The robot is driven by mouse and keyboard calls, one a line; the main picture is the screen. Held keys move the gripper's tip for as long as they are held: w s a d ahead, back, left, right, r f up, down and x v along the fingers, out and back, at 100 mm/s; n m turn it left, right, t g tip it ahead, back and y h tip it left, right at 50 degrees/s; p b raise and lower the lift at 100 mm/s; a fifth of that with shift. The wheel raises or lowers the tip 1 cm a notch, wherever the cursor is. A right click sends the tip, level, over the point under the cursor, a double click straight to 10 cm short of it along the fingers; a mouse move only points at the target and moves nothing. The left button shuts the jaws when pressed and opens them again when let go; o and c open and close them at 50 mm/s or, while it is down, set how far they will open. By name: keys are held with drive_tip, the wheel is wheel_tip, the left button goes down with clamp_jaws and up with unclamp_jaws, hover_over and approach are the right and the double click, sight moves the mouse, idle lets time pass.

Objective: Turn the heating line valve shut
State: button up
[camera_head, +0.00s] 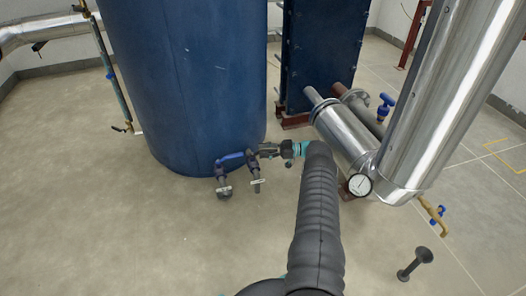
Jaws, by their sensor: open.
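Several blue-handled valves show, and I cannot tell which is on the heating line. One blue valve handle (385,104) stands up on the pipework beside the blue plate exchanger (322,50). A smaller blue valve handle (439,213) sits low on a thin brass-coloured pipe at the right. My gripper (240,189) is open and empty, in front of the foot of the big blue tank. My dark arm covers part of the floor in the middle.
A big blue tank (190,70) stands at the back left. Silver-clad pipes (440,100) with a round gauge (359,186) stand on the right. A dark post-like object (415,263) is on the floor at lower right. The floor at left is clear.

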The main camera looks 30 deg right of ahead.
sight(264, 150)
drive_tip(key=shift+r, duration=0.1)
wheel_tip(264, 150, up, 10)
drive_tip(key=shift+f, duration=0.1)
idle(0.4)
